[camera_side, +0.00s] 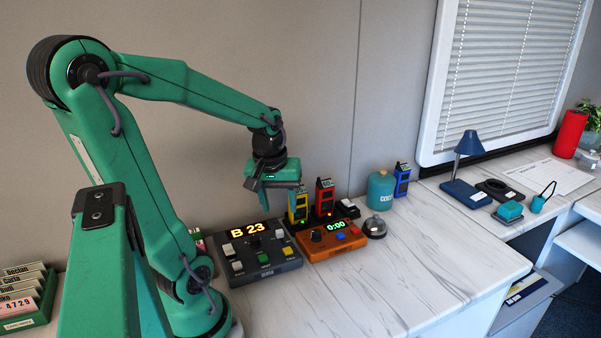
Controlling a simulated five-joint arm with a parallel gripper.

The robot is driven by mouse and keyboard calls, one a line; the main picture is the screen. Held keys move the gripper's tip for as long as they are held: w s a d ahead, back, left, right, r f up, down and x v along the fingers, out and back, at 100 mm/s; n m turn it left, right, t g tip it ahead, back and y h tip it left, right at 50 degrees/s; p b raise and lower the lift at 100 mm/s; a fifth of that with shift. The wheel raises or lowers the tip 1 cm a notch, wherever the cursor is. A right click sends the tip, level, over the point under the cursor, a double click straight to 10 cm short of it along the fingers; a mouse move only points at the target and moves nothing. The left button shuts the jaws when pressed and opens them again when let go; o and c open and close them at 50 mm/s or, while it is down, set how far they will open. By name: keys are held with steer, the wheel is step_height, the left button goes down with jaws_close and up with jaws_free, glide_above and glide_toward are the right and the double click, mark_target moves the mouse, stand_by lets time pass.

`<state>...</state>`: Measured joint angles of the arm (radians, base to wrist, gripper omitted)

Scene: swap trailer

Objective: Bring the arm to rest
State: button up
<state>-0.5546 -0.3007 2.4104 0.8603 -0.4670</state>
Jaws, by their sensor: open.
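My gripper (275,190) hangs at the end of my green arm, which is raised and reaches out to the right. The gripper is open and points down, above the back edge of a dark control box. I see nothing held in it. The dark box (262,268) shows "B 23" and has several coloured buttons. In the picture, a yellow device (298,207) stands close to the right of the gripper, partly covered by it. I cannot tell the gap between them.
An orange box (335,241) reads "0:00". Behind it stand a red device (325,197), a teal canister (380,190) and a blue device (402,180). A bell (375,227) sits nearby. A green card rack (30,300) is at left. The counter's front (420,270) is clear.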

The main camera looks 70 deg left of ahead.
steer(key=d+r+m+t+h, duration=0.1)
steer(key=d+r+m+t, duration=0.3)
steer(key=d+r+m, duration=0.3)
steer(key=d+m, duration=0.4)
steer(key=d, duration=0.3)
steer(key=shift+s+r+m, duration=0.15)
steer(key=shift+s+m, duration=0.05)
steer(key=shift+m, duration=0.2)
steer(key=shift+w, duration=0.1)
stand_by(0.8)
